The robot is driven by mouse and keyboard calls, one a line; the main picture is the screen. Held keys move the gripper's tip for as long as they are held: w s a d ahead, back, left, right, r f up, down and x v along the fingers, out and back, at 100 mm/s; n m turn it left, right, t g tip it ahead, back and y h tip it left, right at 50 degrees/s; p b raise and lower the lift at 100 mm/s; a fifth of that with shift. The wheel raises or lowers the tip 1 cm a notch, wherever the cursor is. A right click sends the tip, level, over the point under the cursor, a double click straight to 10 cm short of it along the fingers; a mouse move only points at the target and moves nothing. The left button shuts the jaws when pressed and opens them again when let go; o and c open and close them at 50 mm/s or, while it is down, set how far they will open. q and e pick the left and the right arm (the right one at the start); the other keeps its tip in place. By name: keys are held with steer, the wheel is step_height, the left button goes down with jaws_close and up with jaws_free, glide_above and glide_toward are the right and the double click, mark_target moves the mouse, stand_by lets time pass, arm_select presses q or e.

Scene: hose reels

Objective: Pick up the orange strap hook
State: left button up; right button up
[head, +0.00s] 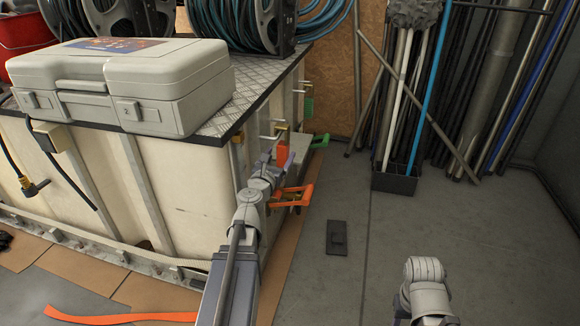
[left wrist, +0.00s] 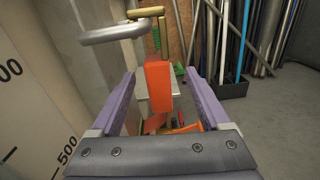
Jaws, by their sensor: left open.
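The orange strap hook (head: 282,155) hangs upright below a metal bracket at the right end of the cream tank. In the left wrist view the orange strap hook (left wrist: 158,86) stands between the two fingers of my left gripper (left wrist: 159,76), with a gap visible on each side. My left gripper (head: 275,158) is open, and its fingers reach around the orange piece without closing on it. My right gripper is not in view; only part of my right arm shows at lower right.
The cream tank (head: 185,190) carries a grey case (head: 120,80) and hose reels. Orange handles (head: 292,197) and a green handle (head: 320,141) stick out near my gripper. Pipes stand in a black holder (head: 395,183); floor between is mostly clear.

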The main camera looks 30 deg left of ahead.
mark_target(279, 152)
arm_select(q)
steer(key=shift+w+a+f+n, duration=0.1)
steer(key=shift+a+f+n, duration=0.2)
steer(key=shift+a+f, duration=0.15)
steer(key=shift+a+r, duration=0.1)
steer(key=shift+a, duration=0.05)
steer(key=shift+x, duration=1.4)
steer(key=shift+d+r+x, duration=0.1)
steer(key=shift+d+x, duration=0.05)
steer(key=shift+x, duration=0.7)
steer(key=shift+d+r+x, duration=0.1)
steer(key=shift+x, duration=0.8)
steer(key=shift+d+r+x, duration=0.1)
steer(key=shift+d+x, duration=0.05)
steer(key=shift+x, duration=0.7)
steer(key=shift+c, duration=0.2)
jaws_close()
